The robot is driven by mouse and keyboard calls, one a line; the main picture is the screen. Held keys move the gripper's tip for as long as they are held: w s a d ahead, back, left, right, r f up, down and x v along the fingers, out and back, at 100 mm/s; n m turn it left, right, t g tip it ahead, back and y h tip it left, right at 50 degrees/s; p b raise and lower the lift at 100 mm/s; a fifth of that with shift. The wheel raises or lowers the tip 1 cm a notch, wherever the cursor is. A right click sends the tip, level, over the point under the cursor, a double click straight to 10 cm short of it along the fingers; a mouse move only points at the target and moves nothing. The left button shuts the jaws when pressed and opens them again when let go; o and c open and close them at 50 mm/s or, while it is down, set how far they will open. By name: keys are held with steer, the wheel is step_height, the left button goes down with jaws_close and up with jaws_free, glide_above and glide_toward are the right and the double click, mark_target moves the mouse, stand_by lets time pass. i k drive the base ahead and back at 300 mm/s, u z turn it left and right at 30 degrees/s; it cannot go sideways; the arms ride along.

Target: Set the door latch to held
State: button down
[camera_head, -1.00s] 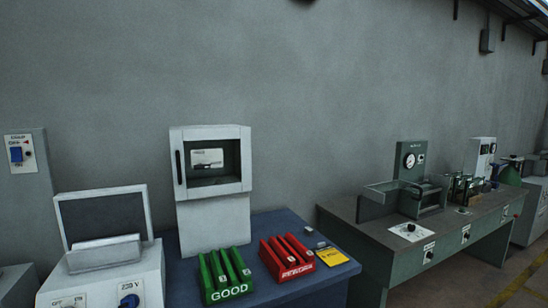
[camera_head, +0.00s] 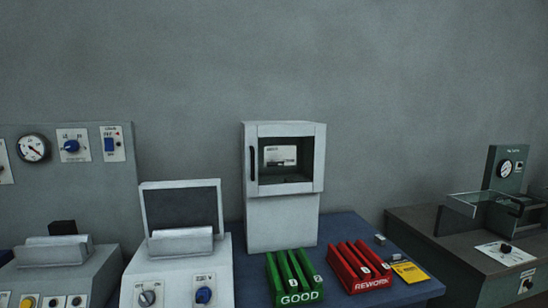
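No part that I can clearly tell as the door latch shows. A light grey cabinet (camera_head: 283,225) stands on the blue table against the wall. Its front door (camera_head: 313,188) has a window and looks shut. A dark upright handle (camera_head: 252,163) is on the door's left side. A white label (camera_head: 280,155) shows through the window, and the inside is dark. My gripper is not in view.
A green GOOD rack (camera_head: 296,298) and a red REWORK rack (camera_head: 370,285) sit on the blue table (camera_head: 345,222). Left are a lidded grey machine (camera_head: 178,268) with knobs and a wall panel (camera_head: 90,180) with a gauge. A dark bench (camera_head: 420,225) stands right.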

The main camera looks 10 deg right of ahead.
mark_target(272, 163)
steer(key=u, duration=0.05)
steer(key=i, duration=1)
steer(key=z, duration=0.05)
